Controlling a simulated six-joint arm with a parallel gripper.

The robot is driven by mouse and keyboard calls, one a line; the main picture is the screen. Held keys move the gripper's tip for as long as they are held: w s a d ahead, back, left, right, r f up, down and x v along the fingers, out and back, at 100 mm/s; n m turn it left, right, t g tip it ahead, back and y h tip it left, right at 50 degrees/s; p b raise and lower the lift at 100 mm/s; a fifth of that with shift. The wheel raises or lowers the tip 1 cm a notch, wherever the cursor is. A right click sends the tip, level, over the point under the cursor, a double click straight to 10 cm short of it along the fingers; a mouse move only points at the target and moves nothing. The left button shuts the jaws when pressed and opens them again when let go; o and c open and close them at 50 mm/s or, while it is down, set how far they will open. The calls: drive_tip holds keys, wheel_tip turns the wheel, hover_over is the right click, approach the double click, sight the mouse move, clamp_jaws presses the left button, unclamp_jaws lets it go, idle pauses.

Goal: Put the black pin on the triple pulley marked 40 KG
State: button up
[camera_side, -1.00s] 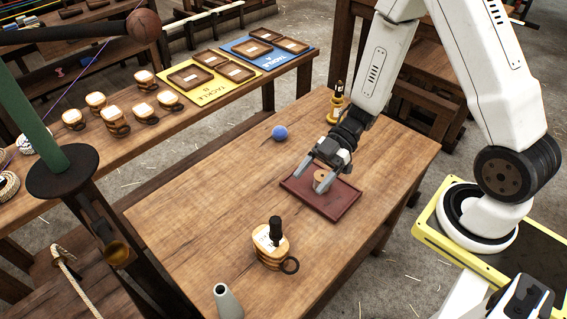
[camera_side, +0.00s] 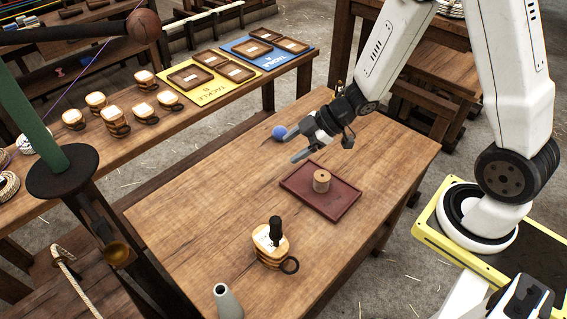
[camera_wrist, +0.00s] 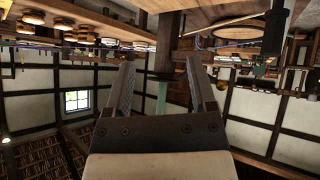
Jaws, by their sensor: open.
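A black pin (camera_side: 275,228) stands upright on top of a pale wooden pulley block (camera_side: 271,250) with a dark ring at its side, near the front of the table. I cannot read any marking on this block. My gripper (camera_side: 291,149) is open and empty above the table, behind and left of the red tray, well apart from the pin. The gripper fingers also show spread in the wrist view (camera_wrist: 160,62), with nothing between them. That view looks out across the room and shows neither the pin nor this block.
A small wooden cylinder (camera_side: 321,182) stands on the red tray (camera_side: 333,205). A blue ball (camera_side: 279,132) is close to my fingertips in the picture. Several pulley blocks (camera_side: 145,110) stand on the back bench beside yellow (camera_side: 208,95) and blue boards.

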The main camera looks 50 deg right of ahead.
drive_tip(key=s+d+r+m+h, duration=0.1)
drive_tip(key=d+r+m+h, duration=0.2)
drive_tip(key=d+m+h, duration=0.35)
drive_tip(key=s+a+r+m+g, duration=0.1)
drive_tip(key=s+r+m+g, duration=0.1)
drive_tip(key=s+m, duration=0.4)
drive_tip(key=shift+s+a+g+h, duration=0.4)
drive_tip(key=shift+s+g, duration=0.4)
drive_tip(key=shift+s, duration=0.35)
